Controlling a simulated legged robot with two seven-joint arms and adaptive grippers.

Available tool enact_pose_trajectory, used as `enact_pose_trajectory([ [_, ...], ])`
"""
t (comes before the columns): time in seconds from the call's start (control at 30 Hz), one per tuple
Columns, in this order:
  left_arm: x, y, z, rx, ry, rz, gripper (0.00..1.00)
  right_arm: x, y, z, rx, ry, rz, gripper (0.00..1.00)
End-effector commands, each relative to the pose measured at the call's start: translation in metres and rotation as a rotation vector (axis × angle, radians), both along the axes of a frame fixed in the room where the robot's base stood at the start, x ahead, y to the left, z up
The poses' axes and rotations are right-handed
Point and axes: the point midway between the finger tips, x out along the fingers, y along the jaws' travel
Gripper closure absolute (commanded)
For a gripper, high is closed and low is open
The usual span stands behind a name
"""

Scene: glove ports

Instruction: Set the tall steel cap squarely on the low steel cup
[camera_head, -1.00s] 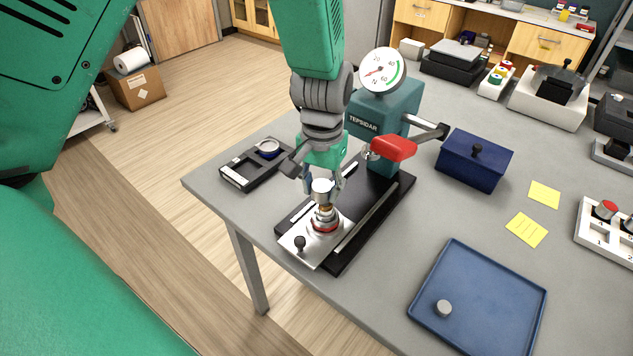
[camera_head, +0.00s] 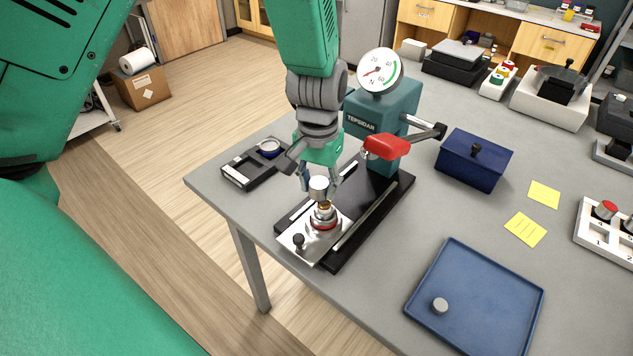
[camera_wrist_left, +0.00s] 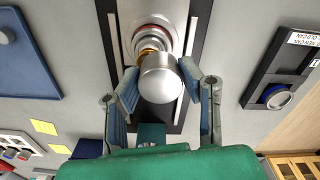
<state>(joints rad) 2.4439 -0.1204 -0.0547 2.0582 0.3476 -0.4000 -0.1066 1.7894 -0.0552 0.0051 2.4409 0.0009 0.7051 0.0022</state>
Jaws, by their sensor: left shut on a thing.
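The tall steel cap (camera_head: 318,184) is held between the fingers of my left gripper (camera_head: 319,187), above the low steel cup (camera_head: 323,220). A small brass-coloured part (camera_head: 324,206) shows between cap and cup. The cup sits in a red ring on a bright steel plate. In the left wrist view the cap (camera_wrist_left: 161,80) is between the fingertips (camera_wrist_left: 160,82) and covers part of the brass part and the cup (camera_wrist_left: 152,38). I cannot tell how wide the gap is between cap and cup. My right gripper is in neither view.
The plate (camera_head: 300,238) lies on a black base of the teal gauge press (camera_head: 385,105), whose red handle (camera_head: 386,147) is close right of my gripper. A black tray (camera_head: 237,170) lies left, a blue box (camera_head: 474,160) and blue tray (camera_head: 480,300) right.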

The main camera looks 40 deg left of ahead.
Motion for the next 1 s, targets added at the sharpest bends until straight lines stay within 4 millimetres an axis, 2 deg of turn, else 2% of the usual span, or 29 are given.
enact_pose_trajectory([
  [0.43,0.0,0.016,-0.003,-0.015,0.0,0.002,0.95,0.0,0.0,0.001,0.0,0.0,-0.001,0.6],
  [1.0,0.0,-0.001,0.0,0.001,0.0,-0.001,0.95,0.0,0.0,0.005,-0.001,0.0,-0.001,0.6],
])
